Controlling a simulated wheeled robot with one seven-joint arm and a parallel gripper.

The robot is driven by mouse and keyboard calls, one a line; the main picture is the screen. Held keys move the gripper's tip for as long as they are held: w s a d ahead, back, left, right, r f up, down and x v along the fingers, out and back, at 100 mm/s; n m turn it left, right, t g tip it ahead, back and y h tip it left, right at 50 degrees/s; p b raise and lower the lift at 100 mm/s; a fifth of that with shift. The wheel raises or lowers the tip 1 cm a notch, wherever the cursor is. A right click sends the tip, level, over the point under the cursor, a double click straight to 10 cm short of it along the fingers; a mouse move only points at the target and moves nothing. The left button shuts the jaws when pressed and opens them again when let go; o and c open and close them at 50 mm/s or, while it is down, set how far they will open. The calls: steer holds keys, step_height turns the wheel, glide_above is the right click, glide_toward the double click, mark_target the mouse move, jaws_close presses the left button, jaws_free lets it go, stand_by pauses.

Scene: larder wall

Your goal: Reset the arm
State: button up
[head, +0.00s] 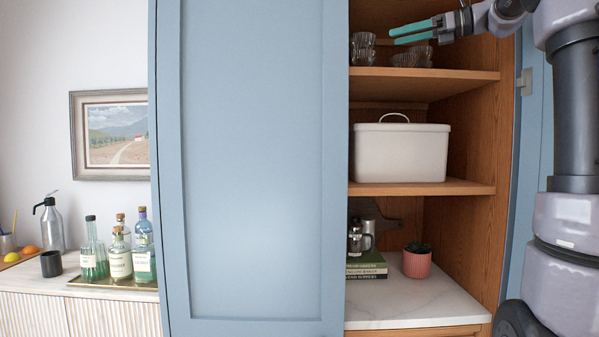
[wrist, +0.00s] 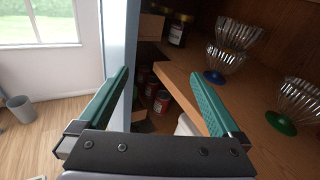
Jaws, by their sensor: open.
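My gripper (head: 413,31) is at the upper right in the head view, at the height of the top shelf, its teal fingers pointing left. It is open and empty. In the wrist view my gripper (wrist: 165,90) shows its two teal fingers spread wide, with the blue door's edge and dim shelves seen between them. My arm comes in from the right side of the head view. Glass bowls with coloured feet (wrist: 228,60) stand on the shelf to the right of the fingers in the wrist view, apart from them.
A blue sliding door (head: 250,170) covers the cupboard's left part. Stacked glasses (head: 362,48) stand on the top shelf. A white bin (head: 400,153) sits on the middle shelf. A plant pot (head: 417,262) and books (head: 367,265) are on the counter. Bottles (head: 119,255) stand on the left sideboard.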

steer(key=s+f+n+h, duration=0.4)
steer(key=s+f+n, duration=0.2)
steer(key=f, duration=0.6)
steer(key=s+a+f+n+h, duration=0.1)
steer(key=s+f+n+h, duration=0.3)
steer(key=s+f, duration=0.5)
steer(key=s+a+f+n+h, duration=0.1)
steer(key=s+f+n+h, duration=0.3)
steer(key=f, duration=1.2)
steer(key=s+n, duration=0.3)
steer(key=n, duration=0.1)
steer(key=shift+s+a+f+g+h, duration=0.2)
steer(key=shift+s+g+h, duration=0.1)
steer(key=shift+s+g, duration=0.1)
